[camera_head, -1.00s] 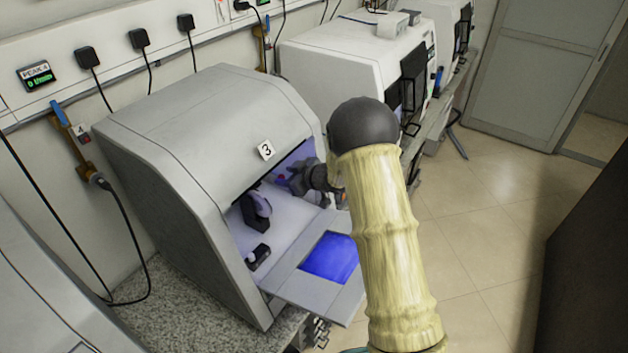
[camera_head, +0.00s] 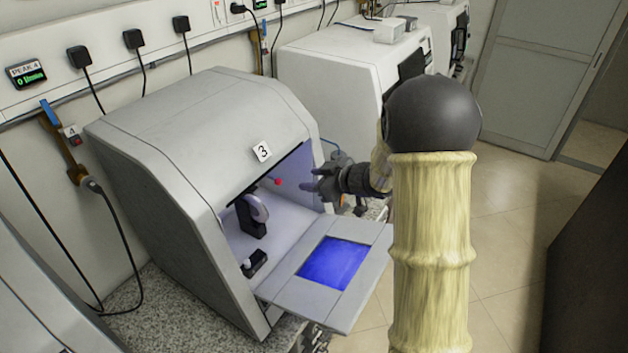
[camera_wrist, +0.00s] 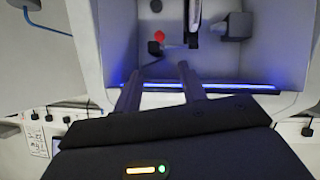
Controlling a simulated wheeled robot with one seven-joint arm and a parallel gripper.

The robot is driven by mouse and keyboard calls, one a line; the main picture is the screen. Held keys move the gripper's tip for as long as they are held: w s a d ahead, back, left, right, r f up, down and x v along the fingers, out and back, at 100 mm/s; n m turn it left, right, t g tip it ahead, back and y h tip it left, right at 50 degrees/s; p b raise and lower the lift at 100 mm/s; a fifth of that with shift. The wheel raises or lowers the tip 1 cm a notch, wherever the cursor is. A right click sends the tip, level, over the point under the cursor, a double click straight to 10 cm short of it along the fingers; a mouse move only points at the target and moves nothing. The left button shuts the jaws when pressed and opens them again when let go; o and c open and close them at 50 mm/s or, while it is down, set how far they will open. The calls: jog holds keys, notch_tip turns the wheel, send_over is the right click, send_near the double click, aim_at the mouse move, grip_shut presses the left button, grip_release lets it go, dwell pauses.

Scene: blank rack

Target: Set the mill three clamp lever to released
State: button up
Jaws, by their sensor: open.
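Mill three (camera_head: 215,150) is the grey cabinet with a "3" label, its front door (camera_head: 360,290) folded down. Inside, a red knob (camera_head: 277,182), apparently the clamp lever's end, shows near the right of the chamber. The red knob also shows in the wrist view (camera_wrist: 160,36), ahead of my fingers. I cannot tell the lever's setting. A pale disc (camera_head: 256,208) stands in a dark holder (camera_head: 247,222) left of the knob. My gripper (camera_head: 312,182) is open and empty at the right side of the chamber opening, apart from the knob. It also shows in the wrist view (camera_wrist: 158,74).
A dark block with a white knob (camera_head: 255,262) sits at the chamber's front left. The lowered door has a blue window (camera_head: 335,262). More white machines (camera_head: 340,60) stand behind along the bench. Plugs and cables hang on the left wall. The floor (camera_head: 500,220) at right is clear.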

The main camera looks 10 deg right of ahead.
jog(key=shift+d, duration=0.15)
jog(key=c, duration=0.7)
jog(key=shift+d+r+m+t+h, duration=0.1)
jog(key=shift+d+m+t+h, duration=0.3)
jog(key=shift+h, duration=0.2)
grip_shut()
jog(key=s+d+f+m+g+h+b, duration=0.2)
jog(key=s+d+m+h, duration=0.45)
jog(key=s, duration=0.45)
jog(key=s+a+f+m+g, duration=0.1)
jog(key=s+g, duration=0.1)
jog(key=s, duration=0.5)
jog(key=s+a+f+m+g, duration=0.1)
jog(key=s+f+m+g, duration=0.1)
jog(key=s, duration=0.6)
jog(key=shift+s+f+g+b, duration=0.15)
jog(key=shift+f+g+b, duration=0.15)
jog(key=shift+g, duration=0.3)
jog(key=shift+w+m+h, duration=0.2)
jog(key=shift+m+h, duration=0.05)
